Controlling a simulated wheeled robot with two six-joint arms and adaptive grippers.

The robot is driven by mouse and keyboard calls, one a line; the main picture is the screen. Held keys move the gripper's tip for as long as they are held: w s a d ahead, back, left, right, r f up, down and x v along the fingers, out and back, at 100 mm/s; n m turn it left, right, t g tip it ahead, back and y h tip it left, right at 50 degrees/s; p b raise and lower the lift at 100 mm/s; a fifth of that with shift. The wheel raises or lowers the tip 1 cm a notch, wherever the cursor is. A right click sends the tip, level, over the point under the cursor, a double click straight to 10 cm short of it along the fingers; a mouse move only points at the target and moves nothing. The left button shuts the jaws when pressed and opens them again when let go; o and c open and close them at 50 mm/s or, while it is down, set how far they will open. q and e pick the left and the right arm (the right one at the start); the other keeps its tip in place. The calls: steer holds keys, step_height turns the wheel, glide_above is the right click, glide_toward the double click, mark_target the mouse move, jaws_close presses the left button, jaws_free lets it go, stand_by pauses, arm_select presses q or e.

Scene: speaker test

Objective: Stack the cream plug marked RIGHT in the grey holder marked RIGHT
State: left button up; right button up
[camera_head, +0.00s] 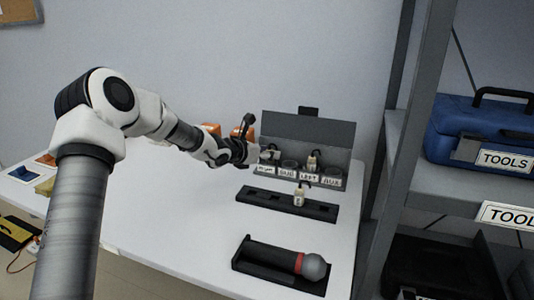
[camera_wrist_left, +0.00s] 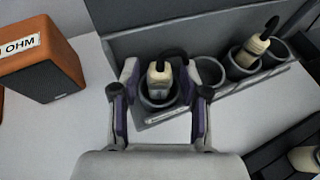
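The grey holder (camera_head: 308,129) stands at the back of the table with a row of labelled cups. A cream plug with a black cable (camera_wrist_left: 159,80) sits upright in the leftmost cup (camera_wrist_left: 147,103); the lettering on plug and cup is too small to read. My left gripper (camera_head: 250,146) is open around this plug, and in the left wrist view its fingers (camera_wrist_left: 160,92) are apart on either side of the plug. Another cream plug (camera_head: 312,161) is in the cup marked LEFT, and a third (camera_head: 299,196) stands in a black tray (camera_head: 257,199). My right gripper is out of view.
An orange speaker marked OHM (camera_wrist_left: 44,60) stands left of the holder. A microphone (camera_head: 313,267) lies in a black stand (camera_head: 262,256) at the front. Grey shelving (camera_head: 440,171) with a blue TOOLS case (camera_head: 470,115) rises at the right. The table's left-front area is clear.

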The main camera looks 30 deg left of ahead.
arm_select(q)
steer(key=shift+r, duration=0.1)
steer(key=shift+r+p, duration=0.2)
steer(key=shift+p, duration=0.15)
steer(key=shift+s+r, duration=0.1)
steer(key=shift+s, duration=0.15)
steer(key=p+v, duration=0.6)
steer(key=v, duration=0.5)
steer(key=shift+s, duration=0.25)
steer(key=shift+a, duration=0.1)
